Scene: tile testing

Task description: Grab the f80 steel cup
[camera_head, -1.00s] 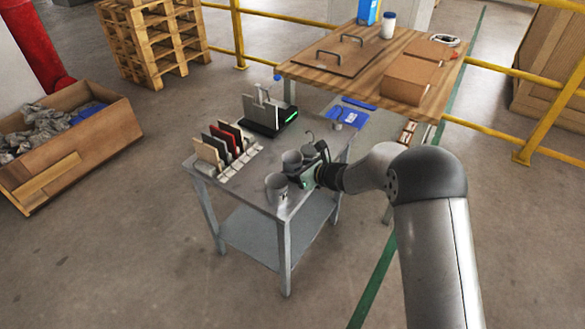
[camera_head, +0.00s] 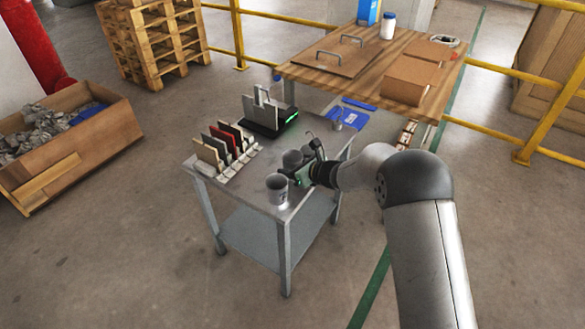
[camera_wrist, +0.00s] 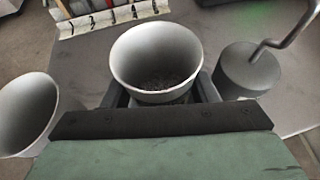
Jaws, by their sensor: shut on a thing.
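A light grey cup (camera_wrist: 155,60) stands between the fingers of my gripper (camera_wrist: 161,92) in the wrist view, with dark grainy stuff or texture at its bottom. The fingers are shut on its sides. In the head view this cup (camera_head: 292,159) shows partly behind my gripper (camera_head: 300,170), at the table's height. A second grey cup (camera_head: 278,189) with a small dark mark stands at the front; it is also at the left in the wrist view (camera_wrist: 25,108). I cannot read an f80 label on either cup.
A grey cylinder (camera_wrist: 245,70) with a bent metal rod stands close right of the held cup. Tile holders (camera_head: 225,150) and a black device (camera_head: 270,120) stand farther back on the grey table (camera_head: 248,187). A wooden table (camera_head: 330,75) lies beyond.

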